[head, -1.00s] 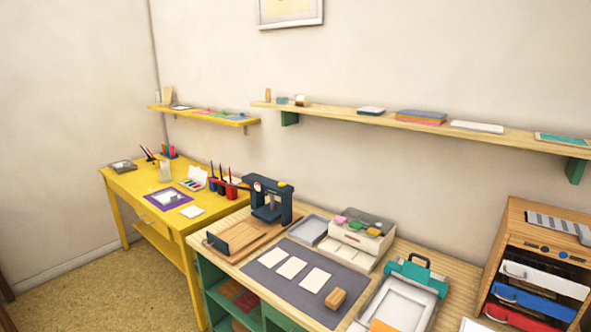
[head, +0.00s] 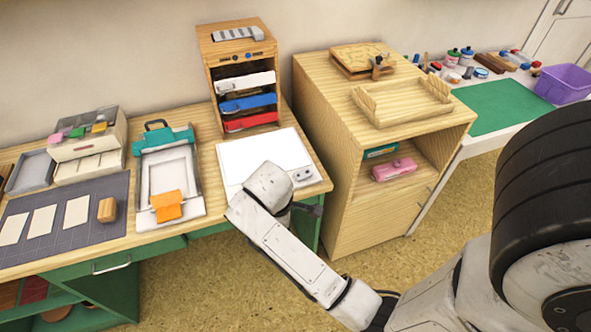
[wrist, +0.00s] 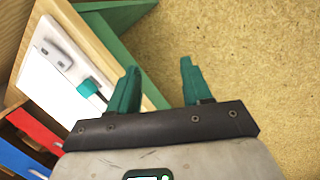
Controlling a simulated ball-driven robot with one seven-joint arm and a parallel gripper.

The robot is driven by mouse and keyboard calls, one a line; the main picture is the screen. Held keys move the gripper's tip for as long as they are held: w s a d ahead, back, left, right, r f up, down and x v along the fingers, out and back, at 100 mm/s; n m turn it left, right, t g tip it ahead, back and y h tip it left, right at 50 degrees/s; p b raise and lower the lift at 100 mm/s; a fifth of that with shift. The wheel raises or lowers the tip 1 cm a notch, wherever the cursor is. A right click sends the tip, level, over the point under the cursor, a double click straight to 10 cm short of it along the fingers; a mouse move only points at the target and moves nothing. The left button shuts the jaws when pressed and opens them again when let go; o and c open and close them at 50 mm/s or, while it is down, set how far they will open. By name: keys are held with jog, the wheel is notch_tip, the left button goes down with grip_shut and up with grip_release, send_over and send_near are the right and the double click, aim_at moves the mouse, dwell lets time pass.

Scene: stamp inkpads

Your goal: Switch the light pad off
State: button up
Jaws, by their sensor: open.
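The light pad (head: 255,153) is a bright white flat panel on the wooden desk, in front of the drawer unit. A small grey switch block (head: 302,174) sits at its right front corner. In the wrist view the pad (wrist: 38,85) and the switch block (wrist: 58,54) show at the left. My gripper (wrist: 157,75) has two teal fingers, open and empty, pointing over the floor to the right of the pad and desk edge. In the head view my arm covers the pad's front part, and the fingers are hidden. I cannot tell the switch's position.
A wooden drawer unit (head: 215,75) with white, blue and red drawers stands behind the pad. A teal-topped press (head: 165,140) with an orange piece is to the left. A wooden cabinet (head: 340,180) stands close on the right. Floor is clear between.

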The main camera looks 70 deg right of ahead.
jog(key=w+d+r+n+g, duration=0.1)
jog(key=w+d+r, duration=0.1)
jog(key=d, duration=0.3)
jog(key=w+d+r+n+g, duration=0.1)
jog(key=w+d+r+n, duration=0.15)
jog(key=d, duration=0.25)
jog(key=n+g, duration=0.1)
jog(key=n, duration=0.1)
send_near(301, 175)
jog(key=b+x, duration=0.1)
jog(key=x, duration=0.6)
jog(key=shift+s+d+f, duration=0.1)
jog(key=shift+f, duration=0.25)
jog(key=shift+c, duration=0.4)
